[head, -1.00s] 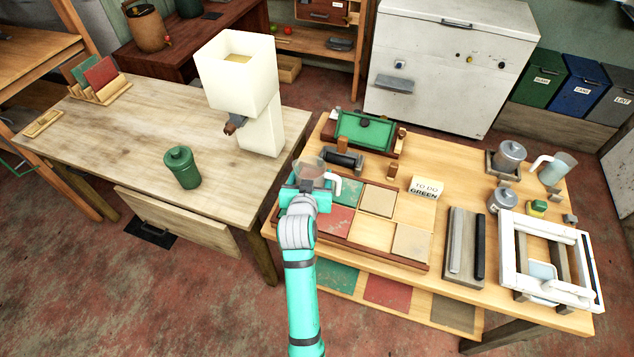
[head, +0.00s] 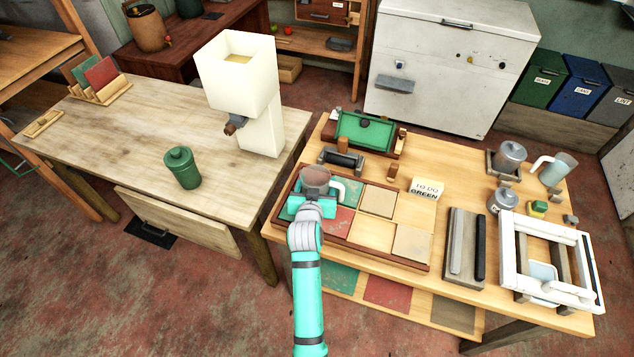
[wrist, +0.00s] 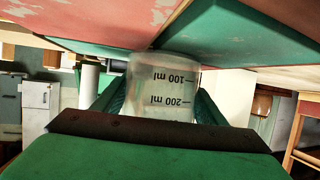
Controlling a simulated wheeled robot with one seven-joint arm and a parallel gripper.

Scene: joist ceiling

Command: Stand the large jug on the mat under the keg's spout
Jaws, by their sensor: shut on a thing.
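A clear measuring jug (head: 316,180) with a white handle is held over the near table, at the left end of a tray of coloured squares. In the wrist view the jug (wrist: 163,85) shows 100 and 200 ml marks upside down. My gripper (head: 316,203) is shut on it. I cannot tell whether its base touches the squares. A similar clear jug (head: 558,170) stands at the table's right. A brown keg (head: 147,28) with a small tap stands on the dark red cabinet at the back left. I cannot pick out a mat under it.
A cream hopper (head: 238,75) and a green canister (head: 183,168) stand on the left table (head: 110,140). The tray (head: 400,258), a green-topped box (head: 366,133), a sign (head: 426,188), grey canisters and a white frame (head: 590,270) crowd the near table.

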